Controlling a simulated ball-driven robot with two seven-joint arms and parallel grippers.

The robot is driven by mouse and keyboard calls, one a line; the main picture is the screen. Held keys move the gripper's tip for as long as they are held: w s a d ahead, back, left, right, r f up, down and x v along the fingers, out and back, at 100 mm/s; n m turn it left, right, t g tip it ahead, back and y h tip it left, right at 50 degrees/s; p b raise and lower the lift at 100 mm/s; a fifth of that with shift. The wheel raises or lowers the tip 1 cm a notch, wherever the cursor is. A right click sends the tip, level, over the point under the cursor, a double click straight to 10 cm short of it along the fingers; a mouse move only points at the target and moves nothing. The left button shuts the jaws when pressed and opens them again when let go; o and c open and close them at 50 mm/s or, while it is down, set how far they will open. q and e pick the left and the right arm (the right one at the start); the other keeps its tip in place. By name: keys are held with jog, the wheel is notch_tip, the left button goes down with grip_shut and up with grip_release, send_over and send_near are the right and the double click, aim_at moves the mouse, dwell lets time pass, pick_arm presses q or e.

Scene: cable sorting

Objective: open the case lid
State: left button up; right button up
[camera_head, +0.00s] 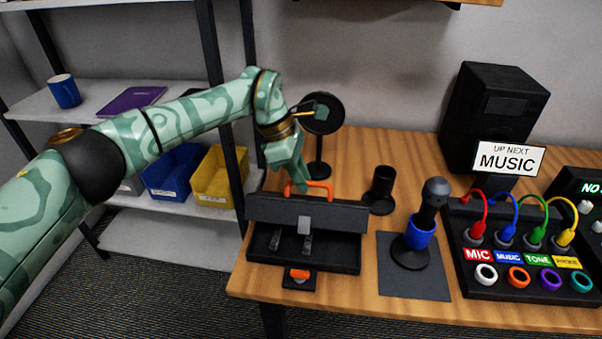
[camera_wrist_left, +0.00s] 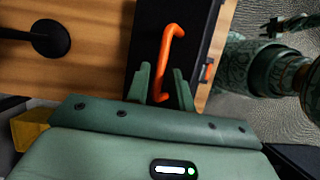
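The black case (camera_head: 262,258) sits near the table's front left edge. Its lid (camera_head: 340,214) stands raised at the back, and the inside of the case shows in front of it, with grey parts within. An orange handle (camera_head: 322,186) shows above the lid's top edge; in the left wrist view the handle (camera_wrist_left: 172,42) lies against the dark lid. My left gripper (camera_wrist_left: 164,80) is behind the lid, its fingers apart on either side of the handle's near end, with small gaps visible. It also shows in the head view (camera_head: 303,188). My right gripper is not in view.
An orange piece (camera_head: 299,274) lies on a small black plate before the case. A round black stand (camera_head: 323,115) is behind my left gripper. A black cup (camera_head: 382,188), a microphone (camera_head: 430,215) and a cable panel (camera_head: 465,286) stand to the right.

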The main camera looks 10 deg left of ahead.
pick_arm(q)
jog(key=shift+o, duration=0.3)
jog(key=shift+w, duration=0.15)
